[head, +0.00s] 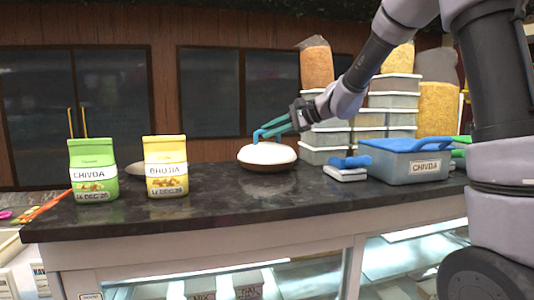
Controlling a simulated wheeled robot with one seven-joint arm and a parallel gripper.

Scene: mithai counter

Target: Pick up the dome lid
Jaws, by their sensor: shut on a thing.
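The dome lid (267,153) is a low white dome with a brown lower part, near the middle of the dark counter. A blue handle shows on its top. My gripper (264,132) reaches in from the upper right with its teal fingers at the handle, shut on the dome lid. The fingertips partly merge with the handle in colour. I cannot tell whether the brown part is a dish under the lid, or whether the lid is raised.
A green CHIVDA pouch (93,170) and a yellow BHUJIA pouch (166,167) stand at left. A blue-handled white block (346,172) and a blue-lidded CHIVDA tub (410,165) stand at right. Stacked containers (324,155) rise behind. The counter front (255,205) is clear.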

